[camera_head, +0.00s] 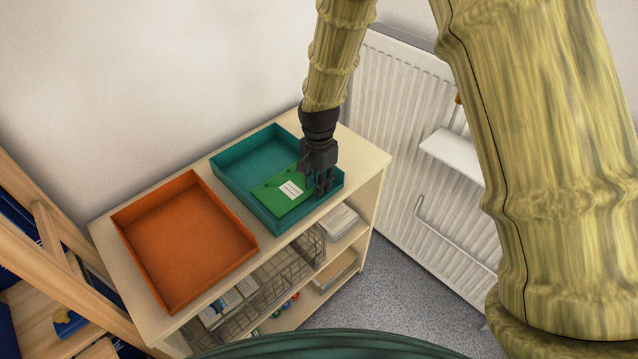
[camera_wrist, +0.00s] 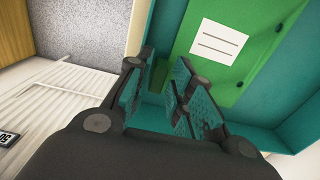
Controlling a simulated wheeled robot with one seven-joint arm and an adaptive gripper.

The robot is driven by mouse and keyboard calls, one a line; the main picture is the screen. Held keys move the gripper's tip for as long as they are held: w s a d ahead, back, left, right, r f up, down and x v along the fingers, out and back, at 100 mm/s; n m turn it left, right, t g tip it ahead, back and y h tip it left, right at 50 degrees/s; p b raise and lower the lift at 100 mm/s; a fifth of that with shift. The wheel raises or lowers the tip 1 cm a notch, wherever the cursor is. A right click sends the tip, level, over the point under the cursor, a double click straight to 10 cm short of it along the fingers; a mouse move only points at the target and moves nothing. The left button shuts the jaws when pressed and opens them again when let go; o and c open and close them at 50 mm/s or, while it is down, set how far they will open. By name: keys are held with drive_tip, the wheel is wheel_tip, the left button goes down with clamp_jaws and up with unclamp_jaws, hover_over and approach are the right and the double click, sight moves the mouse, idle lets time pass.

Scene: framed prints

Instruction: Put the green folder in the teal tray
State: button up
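The green folder (camera_head: 272,196) with a white lined label lies inside the teal tray (camera_head: 238,154), toward the tray's front right part. In the wrist view the folder (camera_wrist: 232,82) fills the upper middle, with the teal tray's wall (camera_wrist: 288,88) beyond it. My gripper (camera_head: 322,188) is low over the tray's right end, beside the folder's right edge. In the wrist view my gripper's (camera_wrist: 158,72) fingers stand apart, with a strip of green and teal showing between them. I cannot tell whether a finger touches the folder.
An empty orange tray (camera_head: 190,240) sits left of the teal tray on the wooden shelf unit (camera_head: 372,160). A wire basket (camera_head: 285,268) and papers are on the shelves below. A radiator (camera_head: 395,110) and small white shelf (camera_head: 455,152) stand to the right. A wooden ladder-like frame is at left.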

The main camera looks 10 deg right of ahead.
wheel_tip(320, 180, up, 11)
drive_tip(key=b, duration=0.1)
drive_tip(key=shift+r+b, duration=0.15)
drive_tip(key=shift+b, duration=0.2)
idle(0.3)
